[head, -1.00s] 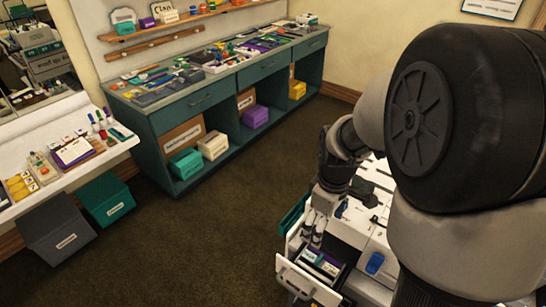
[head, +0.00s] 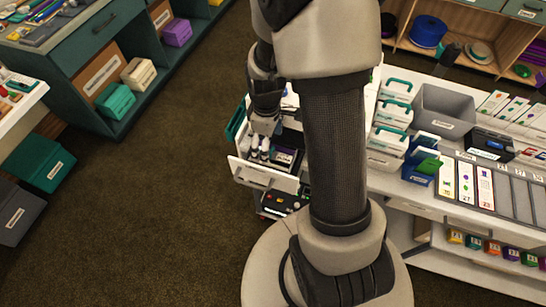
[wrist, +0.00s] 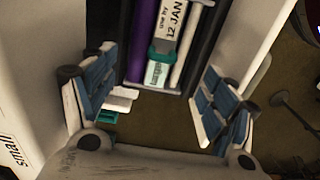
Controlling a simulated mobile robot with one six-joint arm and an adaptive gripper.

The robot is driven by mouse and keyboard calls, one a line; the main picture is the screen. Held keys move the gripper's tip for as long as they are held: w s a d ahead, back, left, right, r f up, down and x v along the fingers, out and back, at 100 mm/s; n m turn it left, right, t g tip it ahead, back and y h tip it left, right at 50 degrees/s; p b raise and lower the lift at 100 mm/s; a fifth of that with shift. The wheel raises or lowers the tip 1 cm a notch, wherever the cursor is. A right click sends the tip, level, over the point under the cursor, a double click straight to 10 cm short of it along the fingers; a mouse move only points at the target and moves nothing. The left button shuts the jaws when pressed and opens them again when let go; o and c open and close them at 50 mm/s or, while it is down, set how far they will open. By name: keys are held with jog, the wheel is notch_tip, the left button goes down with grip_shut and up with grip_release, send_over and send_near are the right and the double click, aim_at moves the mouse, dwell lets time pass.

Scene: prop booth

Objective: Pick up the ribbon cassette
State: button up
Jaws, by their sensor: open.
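An open drawer (head: 262,177) with a white front holds several items. My gripper (head: 260,152) points down into it, and my arm partly covers this spot in the head view. In the wrist view my gripper (wrist: 155,78) is open with nothing between its blue-padded fingers. Ahead of them is a dark tray holding a purple strip (wrist: 143,40), a white label (wrist: 171,20) reading "use by 12 JAN", and a teal-and-pale piece (wrist: 160,62). I cannot tell which of these is the ribbon cassette.
White drawer walls stand close on both sides of my gripper in the wrist view. To the right in the head view, a counter carries a grey bin (head: 443,112), white boxes with teal handles (head: 392,115) and label cards (head: 466,182). Brown floor (head: 150,220) is clear at left.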

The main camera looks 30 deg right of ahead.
aim_at(273, 155)
notch_tip(273, 155, down, 5)
jog(key=shift+s+d+r+b, duration=0.1)
jog(key=shift+b, duration=0.85)
jog(key=shift+c, duration=0.2)
jog(key=c, duration=0.8)
